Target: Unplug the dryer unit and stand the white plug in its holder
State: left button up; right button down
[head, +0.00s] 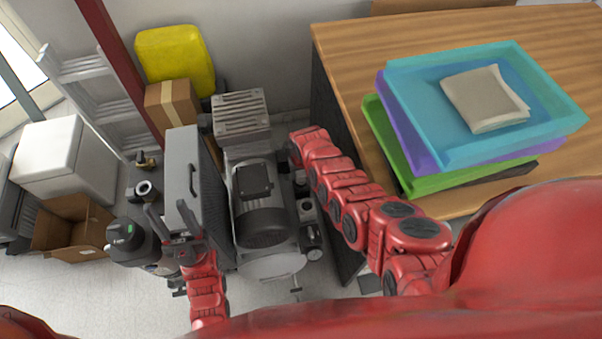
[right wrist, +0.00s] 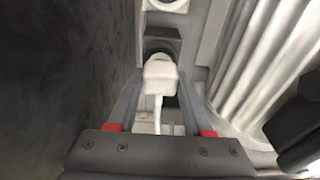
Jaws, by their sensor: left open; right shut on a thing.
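The white plug (right wrist: 160,68) shows in the right wrist view, with its white cord trailing toward the camera. My right gripper (right wrist: 159,82) is shut on it. In the head view the right gripper is hidden beyond the red arm. My left gripper (head: 171,220) is open and empty at the front of the grey upright case (head: 182,165). I cannot pick out the plug holder or say surely which machine is the dryer.
The compressor with its motor (head: 260,205) stands between my arms. A wooden desk (head: 345,60) with stacked trays (head: 405,90) is at the right. A dark wall (right wrist: 60,70) lies close left of my right gripper. Boxes (head: 75,228) and a ladder (head: 95,85) stand at the left.

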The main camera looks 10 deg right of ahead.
jog(key=shift+f, duration=0.2)
dwell(0.5)
jog(key=shift+s+f+b, duration=0.1)
jog(key=shift+f+b, duration=0.75)
jog(key=shift+b, duration=0.15)
jog(key=c, duration=0.6)
grip_release()
jog(key=shift+r, duration=0.1)
jog(key=o, duration=0.4)
jog(key=shift+c, duration=0.2)
